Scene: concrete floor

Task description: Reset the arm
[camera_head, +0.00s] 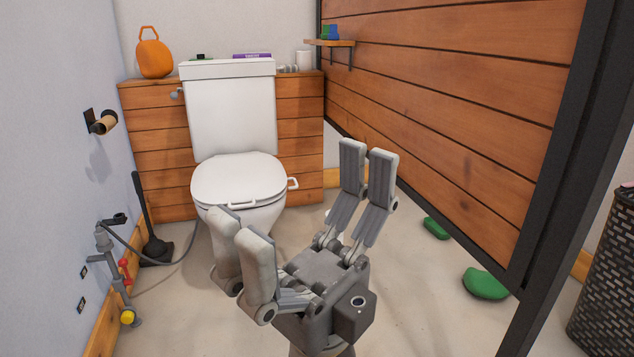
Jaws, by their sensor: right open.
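My right gripper (305,212) is raised in the lower middle of the head view, its fingers spread wide and pointing up and away. It is open, and nothing shows between its fingers. It stands in front of the white toilet (238,180), whose lid is down, and hides part of the toilet's base. I cannot tell whether the gripper touches anything. My left gripper is not in view.
A wooden partition with a black frame (545,215) stands close on the right. Green objects (486,283) lie on the floor, with a dark woven basket (606,290) at far right. Pipework with valves (115,265) and a toilet brush (150,240) are on the left.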

